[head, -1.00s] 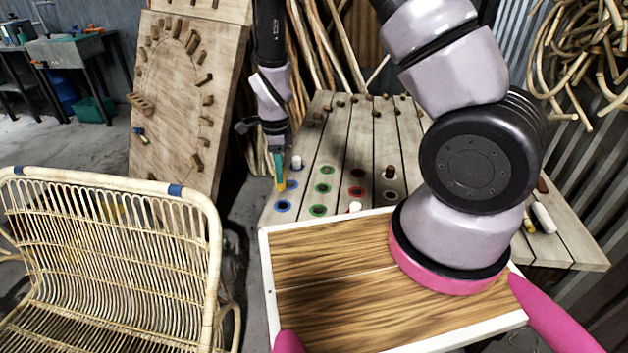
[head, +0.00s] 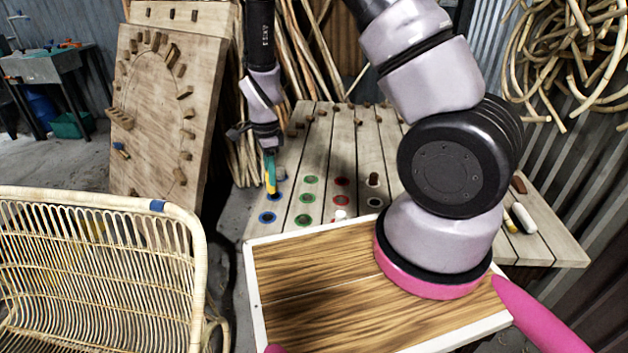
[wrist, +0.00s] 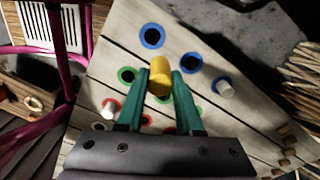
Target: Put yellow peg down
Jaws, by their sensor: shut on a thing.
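The yellow peg (wrist: 159,80) is held between the teal fingers of my gripper (wrist: 161,76). In the head view, the yellow peg (head: 271,188) hangs tip down near the middle blue-ringed hole (head: 274,197). The wrist view shows two open blue-ringed holes (wrist: 152,36) (wrist: 191,62) beyond and right of the peg. A white peg (wrist: 226,90) stands in the blue row to the right. The peg's gap above the board is hard to judge.
The slatted board (head: 320,160) has rows of green (head: 307,199), red (head: 342,199) and pale-ringed holes. A rattan chair (head: 100,260) is at left.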

